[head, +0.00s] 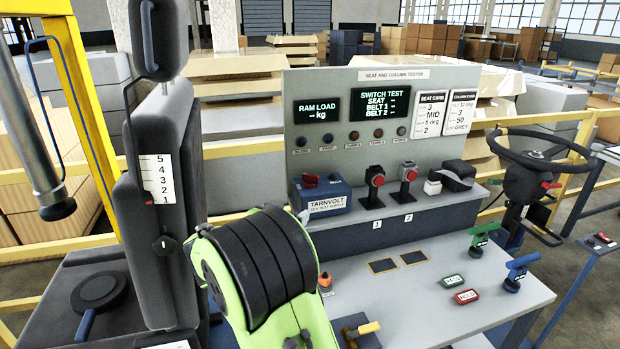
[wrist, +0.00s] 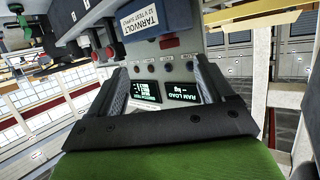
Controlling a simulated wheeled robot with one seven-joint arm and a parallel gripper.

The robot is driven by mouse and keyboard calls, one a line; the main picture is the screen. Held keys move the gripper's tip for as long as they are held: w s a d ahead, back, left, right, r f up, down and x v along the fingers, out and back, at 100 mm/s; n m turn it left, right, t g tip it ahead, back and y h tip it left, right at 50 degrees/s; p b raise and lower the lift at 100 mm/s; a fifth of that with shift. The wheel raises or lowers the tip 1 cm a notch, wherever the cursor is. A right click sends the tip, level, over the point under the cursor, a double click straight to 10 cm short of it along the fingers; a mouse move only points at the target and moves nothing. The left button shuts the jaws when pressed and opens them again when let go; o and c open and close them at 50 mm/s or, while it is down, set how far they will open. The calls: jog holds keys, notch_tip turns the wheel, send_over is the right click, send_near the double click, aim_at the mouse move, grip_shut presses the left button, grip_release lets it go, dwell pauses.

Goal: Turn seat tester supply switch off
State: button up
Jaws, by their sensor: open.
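The blue Tarnvolt 12 V test supply box (head: 328,203) stands at the left end of the tester's shelf. A red switch (head: 311,180) sits on its top; its position is too small to read. In the wrist view the box (wrist: 157,17) appears upside down at the top, with a red part (wrist: 170,42) at its edge. My gripper (wrist: 161,68) is open and empty, its two fingers apart and pointing toward the panel, clear of the box. In the head view my green and black arm is in front of the bench and my fingers are not visible.
The tester panel (head: 365,85) has lit displays reading RAM LOAD and SWITCH TEST with dashes. Two red-button units (head: 375,180) (head: 408,175) stand right of the box. A dark seat back (head: 160,215) is at left, a steering wheel (head: 540,150) at right. The bench top (head: 400,300) is partly clear.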

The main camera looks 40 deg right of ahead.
jog(key=w+d+f+t+h, duration=0.1)
jog(key=w+d+f+h, duration=0.1)
jog(key=w+d+h, duration=0.25)
jog(key=p, duration=0.4)
send_near(310, 177)
jog(key=shift+y, duration=0.35)
jog(key=x, duration=0.9)
jog(key=shift+d+r, duration=0.1)
jog(key=shift+r, duration=0.15)
jog(key=c, duration=1)
jog(key=shift+b, duration=0.4)
jog(key=shift+c, duration=0.2)
